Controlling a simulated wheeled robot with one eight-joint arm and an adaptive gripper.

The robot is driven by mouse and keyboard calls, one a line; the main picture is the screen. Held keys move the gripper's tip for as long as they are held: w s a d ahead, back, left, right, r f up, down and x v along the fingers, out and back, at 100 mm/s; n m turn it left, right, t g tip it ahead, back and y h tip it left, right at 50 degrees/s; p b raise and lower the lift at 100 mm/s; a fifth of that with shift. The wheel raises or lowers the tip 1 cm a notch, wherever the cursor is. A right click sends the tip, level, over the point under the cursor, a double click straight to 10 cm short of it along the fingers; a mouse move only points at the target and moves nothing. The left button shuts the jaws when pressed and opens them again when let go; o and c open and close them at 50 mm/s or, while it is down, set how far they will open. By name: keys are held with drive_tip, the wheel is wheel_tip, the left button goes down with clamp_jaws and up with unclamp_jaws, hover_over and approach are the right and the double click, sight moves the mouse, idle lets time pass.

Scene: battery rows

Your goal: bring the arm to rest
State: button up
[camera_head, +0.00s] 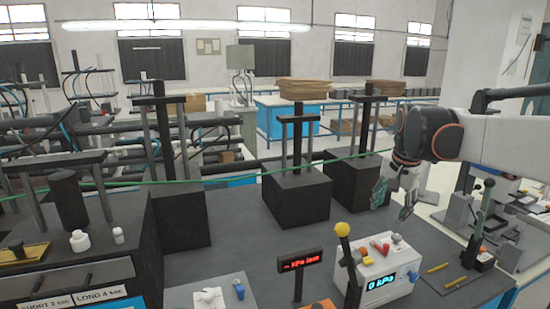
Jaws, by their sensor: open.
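My arm (500,140) reaches in from the right edge, its white link and dark, orange-ringed wrist held above the table's right side. My gripper (393,205) hangs below the wrist, pointing down and a little left. It is open, with nothing visible between its fingers. It looks to be in the air over the dark table (250,250), behind the box with the "0 kPa" display (380,275). Its exact height above the surface cannot be told.
Several black blocks with posts stand on the table, one (352,185) just left of the gripper. A lever with a yellow knob (342,230) and a red-lettered sign (299,262) stand in front. A green line crosses the posts.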

drive_tip(key=s+a+f+n+t+b, duration=0.1)
drive_tip(key=s+a+f+n, duration=0.2)
drive_tip(key=s, duration=0.6)
drive_tip(key=s+a+f+n+t+b, duration=0.1)
drive_tip(key=s+a+f+n+b, duration=0.1)
drive_tip(key=s+f, duration=0.4)
drive_tip(key=s+a+f+n+t+b, duration=0.2)
drive_tip(key=s+a+f+n, duration=0.2)
drive_tip(key=s, duration=0.8)
drive_tip(key=shift+a+f+n+y, duration=0.25)
drive_tip(key=shift+f+n+y, duration=0.05)
drive_tip(key=shift+f+n, duration=0.35)
